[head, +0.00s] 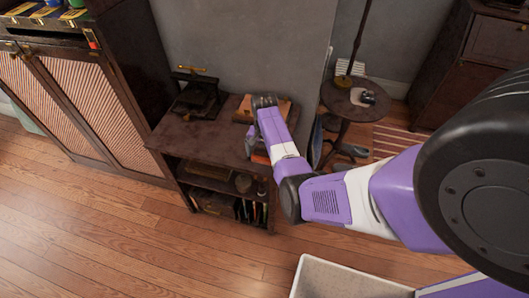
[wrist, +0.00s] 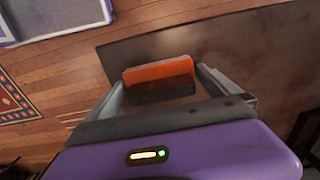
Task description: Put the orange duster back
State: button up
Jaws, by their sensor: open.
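The orange duster (wrist: 158,71) shows in the wrist view between the two fingers of my gripper (wrist: 155,80). Its far side is bright orange and its near part is dark brown. The fingers are spread on either side of it, and I cannot tell whether they touch it. The duster appears to be over or on the dark table top (wrist: 240,45), near its edge. In the head view my arm reaches over the small dark table (head: 205,135) and hides most of the gripper; a bit of orange (head: 259,158) shows beside the arm.
A dark metal device (head: 196,92) stands on the table's back left. Shelves below hold several items. A round side table (head: 345,103) is to the right, a cabinet (head: 85,100) to the left. A pale tray (head: 340,280) is in the foreground. Wood floor in front is clear.

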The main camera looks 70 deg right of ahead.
aim_at(265, 150)
notch_tip(265, 150, up, 12)
jog(key=shift+f+b, duration=0.1)
jog(key=shift+b, duration=0.4)
jog(key=a+f+n, duration=0.1)
jog(key=f, duration=0.1)
jog(key=s+a+f+h, duration=0.1)
jog(key=f, duration=0.1)
jog(key=a+f+n+h, duration=0.1)
jog(key=f, duration=0.1)
jog(key=shift+s+a+n+t, duration=0.25)
jog(key=shift+a+n+t, duration=0.05)
jog(key=s+a+f+n+t+h, duration=0.1)
jog(key=s+a+n+t, duration=0.2)
jog(key=a, duration=0.4)
jog(key=s+a+f+n+t+h, duration=0.1)
jog(key=a+n+t+h, duration=0.1)
jog(key=a+n, duration=0.35)
jog(key=s+a+r+n+t+y, duration=0.2)
jog(key=s+a+r+n+t, duration=0.1)
jog(key=a+r, duration=0.8)
jog(key=s+a+r+n+t+y, duration=0.3)
jog(key=s+a+r+t, duration=0.3)
jog(key=a+r, duration=0.6)
jog(key=v, duration=0.2)
jog(key=shift+s+r, duration=0.25)
jog(key=shift+r, duration=0.05)
notch_tip(265, 150, down, 4)
jog(key=b, duration=0.3)
jog(key=shift+r+b, duration=0.15)
jog(key=shift+b, duration=0.2)
